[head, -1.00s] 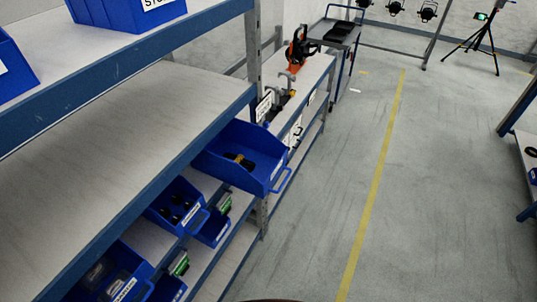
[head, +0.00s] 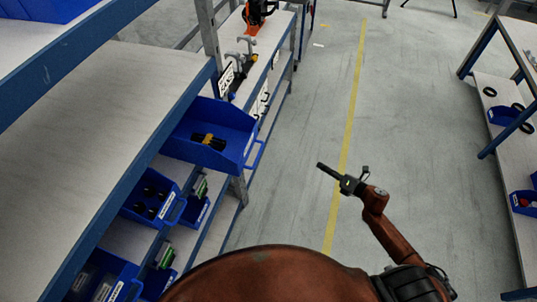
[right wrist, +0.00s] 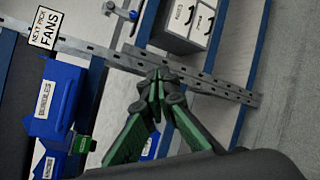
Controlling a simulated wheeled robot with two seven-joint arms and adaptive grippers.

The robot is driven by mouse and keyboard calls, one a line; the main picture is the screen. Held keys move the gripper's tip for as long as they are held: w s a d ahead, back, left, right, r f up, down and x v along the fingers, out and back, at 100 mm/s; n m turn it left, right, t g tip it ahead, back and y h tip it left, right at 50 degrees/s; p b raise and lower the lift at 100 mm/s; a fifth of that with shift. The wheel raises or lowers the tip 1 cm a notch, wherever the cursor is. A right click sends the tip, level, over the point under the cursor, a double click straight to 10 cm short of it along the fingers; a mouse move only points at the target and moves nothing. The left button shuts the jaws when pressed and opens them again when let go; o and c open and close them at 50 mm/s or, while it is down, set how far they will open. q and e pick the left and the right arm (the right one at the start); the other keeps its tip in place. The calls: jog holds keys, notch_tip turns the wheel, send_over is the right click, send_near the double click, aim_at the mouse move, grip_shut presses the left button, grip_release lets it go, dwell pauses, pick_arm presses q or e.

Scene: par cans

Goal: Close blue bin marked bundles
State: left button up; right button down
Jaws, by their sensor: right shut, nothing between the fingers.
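The blue bin marked bundles (head: 243,150) sticks out from the shelf rack into the aisle in the head view, with a handle on its front and a black and yellow item (head: 208,141) inside. Its BUNDLES label shows at the left in the right wrist view (right wrist: 50,92). My right gripper (head: 325,169) is shut and empty, over the aisle floor to the right of the bin and apart from it. Its closed fingers also show in the right wrist view (right wrist: 156,98). My left gripper is out of view.
Smaller blue bins (head: 170,212) sit on the shelf below. The rack's upright post (head: 210,38) stands just behind the bin. The aisle floor (head: 290,190) to its right is clear. Another rack (head: 480,50) stands at the far right.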

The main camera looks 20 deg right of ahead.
jog(key=s+a+r+n+g+y, duration=0.2)
jog(key=a+r+n+g+y, duration=0.1)
jog(key=a+r+n, duration=0.4)
jog(key=s+a+r+n+g+y, duration=0.25)
jog(key=a+r+n, duration=0.35)
jog(key=r+n, duration=0.3)
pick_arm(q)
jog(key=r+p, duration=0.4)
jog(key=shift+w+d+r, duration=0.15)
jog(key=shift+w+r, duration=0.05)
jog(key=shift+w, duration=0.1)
pick_arm(e)
jog(key=x, duration=1.3)
jog(key=shift+w+r, duration=0.4)
jog(key=shift+w, duration=0.05)
